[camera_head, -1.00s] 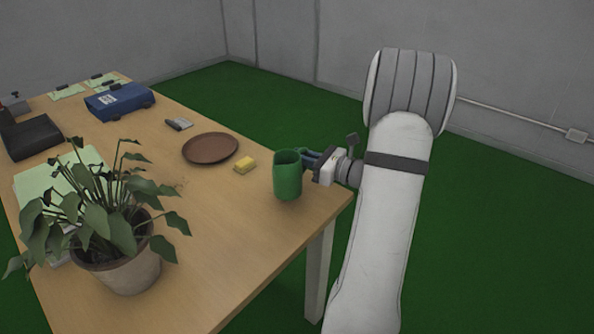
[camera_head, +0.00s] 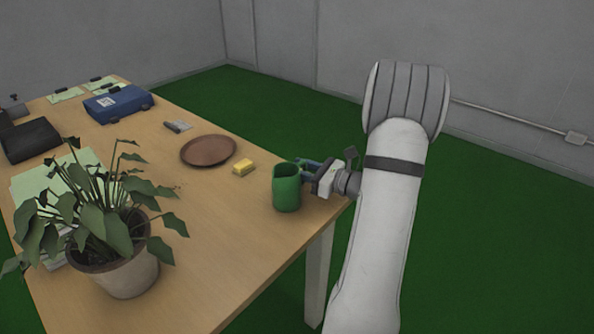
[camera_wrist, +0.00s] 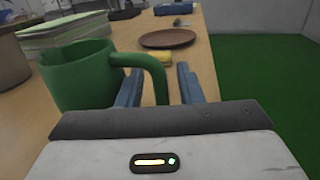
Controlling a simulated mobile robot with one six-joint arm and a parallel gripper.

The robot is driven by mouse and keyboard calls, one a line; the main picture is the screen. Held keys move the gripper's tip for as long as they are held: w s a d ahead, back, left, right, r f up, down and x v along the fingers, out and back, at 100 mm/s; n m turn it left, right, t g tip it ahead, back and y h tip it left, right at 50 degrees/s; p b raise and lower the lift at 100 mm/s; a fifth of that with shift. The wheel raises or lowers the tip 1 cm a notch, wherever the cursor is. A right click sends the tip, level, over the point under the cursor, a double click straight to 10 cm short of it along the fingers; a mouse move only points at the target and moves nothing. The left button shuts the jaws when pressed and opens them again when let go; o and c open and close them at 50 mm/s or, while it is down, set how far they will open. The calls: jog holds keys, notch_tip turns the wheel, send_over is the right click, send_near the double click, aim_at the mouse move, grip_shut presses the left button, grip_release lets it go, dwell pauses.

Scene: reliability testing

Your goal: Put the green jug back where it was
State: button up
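The green jug (camera_head: 286,189) stands upright on the wooden table (camera_head: 215,265), close to its right edge. It also shows at the left of the wrist view (camera_wrist: 78,78), with its handle towards my gripper. My gripper (camera_wrist: 160,75) reaches in from the right at handle height. Its two blue fingers are apart, one on each side of the lower handle, with a gap visible beside the handle. In the head view my gripper (camera_head: 306,170) is beside the jug and partly hidden behind it.
A yellow sponge (camera_head: 244,167) and a brown plate (camera_head: 208,151) lie beyond the jug. A potted plant (camera_head: 120,270) stands at the near left. A blue case (camera_head: 118,104) is farther back. Table surface between plant and jug is clear.

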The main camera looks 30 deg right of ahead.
jog(key=shift+r, duration=0.25)
jog(key=p+v, duration=0.1)
jog(key=v, duration=1.1)
jog(key=shift+f, duration=0.1)
